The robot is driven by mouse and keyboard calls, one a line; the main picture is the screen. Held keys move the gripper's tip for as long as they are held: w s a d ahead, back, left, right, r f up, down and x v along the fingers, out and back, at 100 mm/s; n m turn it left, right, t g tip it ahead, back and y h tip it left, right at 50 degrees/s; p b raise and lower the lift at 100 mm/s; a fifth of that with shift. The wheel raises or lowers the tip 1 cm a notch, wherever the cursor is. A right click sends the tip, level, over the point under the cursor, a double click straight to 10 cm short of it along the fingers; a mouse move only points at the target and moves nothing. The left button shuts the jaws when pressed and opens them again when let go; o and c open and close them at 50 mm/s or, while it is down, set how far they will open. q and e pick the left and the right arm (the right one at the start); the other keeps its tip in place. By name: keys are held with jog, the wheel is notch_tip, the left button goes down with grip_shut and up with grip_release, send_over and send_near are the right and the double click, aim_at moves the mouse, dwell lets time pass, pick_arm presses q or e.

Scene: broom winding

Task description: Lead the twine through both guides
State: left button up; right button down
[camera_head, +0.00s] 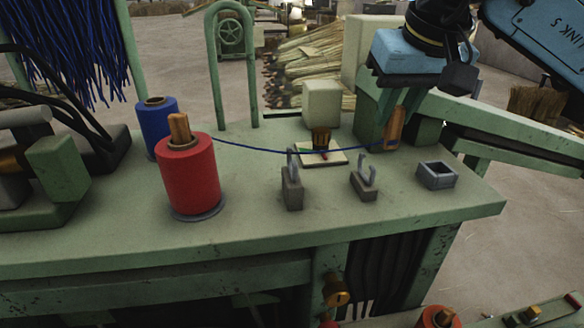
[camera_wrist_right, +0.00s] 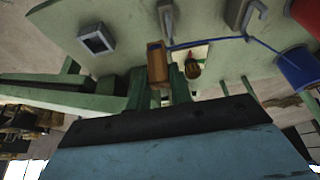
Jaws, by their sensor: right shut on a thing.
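My right gripper (camera_wrist_right: 172,82) is shut on a wooden toggle (camera_head: 396,128) and holds it above the bench, behind and right of the right guide (camera_head: 364,186). Blue twine (camera_head: 345,151) runs from the blue spool (camera_head: 160,108) to the toggle. It crosses the upper part of the left guide (camera_head: 292,190) and seems to bend there in the right wrist view (camera_wrist_right: 215,42); I cannot tell whether it sits inside the hook. The twine passes behind the right guide's prongs, apart from them. My left gripper is not in view.
A red spool (camera_head: 188,172) stands in front of the blue one. A small square holder (camera_head: 437,175) sits at the bench's right end. A pale plate (camera_head: 335,157) with a dark brush-like thing and a pale block (camera_head: 322,103) stand behind the guides. A green arch (camera_head: 232,60) rises at the back.

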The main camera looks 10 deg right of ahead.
jog(key=shift+w+d, duration=0.3)
jog(key=shift+d, duration=0.5)
jog(key=shift+w+d, duration=0.25)
jog(key=shift+d, duration=0.55)
jog(key=shift+w+d, duration=0.3)
jog(key=shift+d, duration=0.5)
jog(key=shift+f, duration=0.15)
notch_tip(320, 180, down, 4)
jog(key=b, duration=0.3)
jog(key=shift+f, duration=0.2)
